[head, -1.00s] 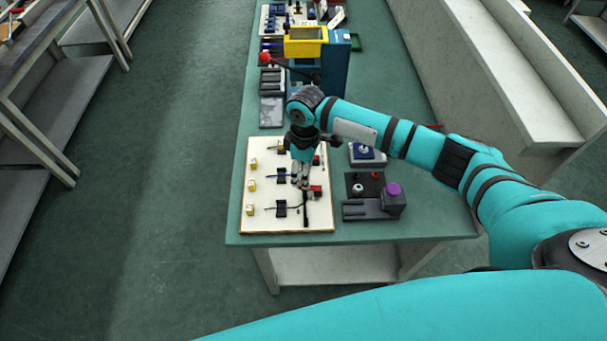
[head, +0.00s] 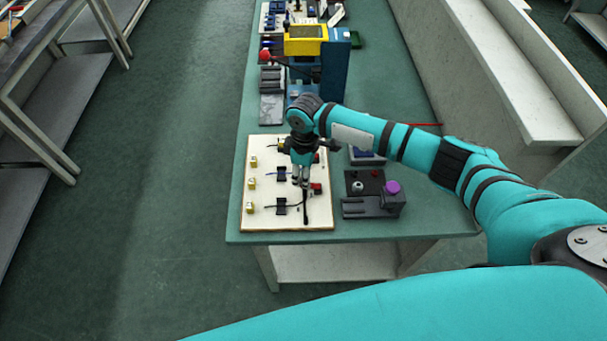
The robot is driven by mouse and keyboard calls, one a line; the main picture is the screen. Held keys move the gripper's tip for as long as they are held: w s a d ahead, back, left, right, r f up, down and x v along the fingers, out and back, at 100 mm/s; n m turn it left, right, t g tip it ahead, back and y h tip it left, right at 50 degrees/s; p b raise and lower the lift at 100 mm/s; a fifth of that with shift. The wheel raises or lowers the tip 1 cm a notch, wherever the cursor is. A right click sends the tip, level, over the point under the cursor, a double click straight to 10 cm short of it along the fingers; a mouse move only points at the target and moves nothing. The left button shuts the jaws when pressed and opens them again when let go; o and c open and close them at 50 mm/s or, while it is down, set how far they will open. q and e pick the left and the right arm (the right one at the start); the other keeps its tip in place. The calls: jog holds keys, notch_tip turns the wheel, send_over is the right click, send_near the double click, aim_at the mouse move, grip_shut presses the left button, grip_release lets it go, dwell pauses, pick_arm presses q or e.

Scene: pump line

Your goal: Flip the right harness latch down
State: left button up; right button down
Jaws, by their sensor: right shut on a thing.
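A pale harness board (head: 254,222) lies flat on the near end of the green bench. Black clips stand on it: a near one (head: 281,206), a middle one (head: 281,175) and a far one (head: 284,147). I cannot tell which is the right latch or how its flap stands. A black cable (head: 305,219) runs along the board's right part, with a branch to the left. My right gripper (head: 301,184) points down over this part and is shut, seemingly on the cable; its fingers hide the contact. A red block (head: 317,188) is just right of the fingertips. My left gripper is out of view.
Several yellow-and-white blocks (head: 252,184) line the board's left side. A grey fixture with a purple knob (head: 392,187) stands to the right. A yellow-and-blue press (head: 305,45) stands farther back. The bench's near edge is bare.

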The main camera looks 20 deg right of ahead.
jog(key=shift+a+f+h+p, duration=0.1)
jog(key=shift+a+h+p, duration=0.25)
jog(key=shift+h, duration=0.25)
jog(key=shift+w+a+f+g+h, duration=0.1)
jog(key=shift+a+f+g+h, duration=0.2)
jog(key=shift+h, duration=0.1)
jog(key=shift+w+f+h, duration=0.1)
jog(key=shift+f+h, duration=0.2)
jog(key=shift+h, duration=0.3)
jog(key=c, duration=1.2)
grip_release()
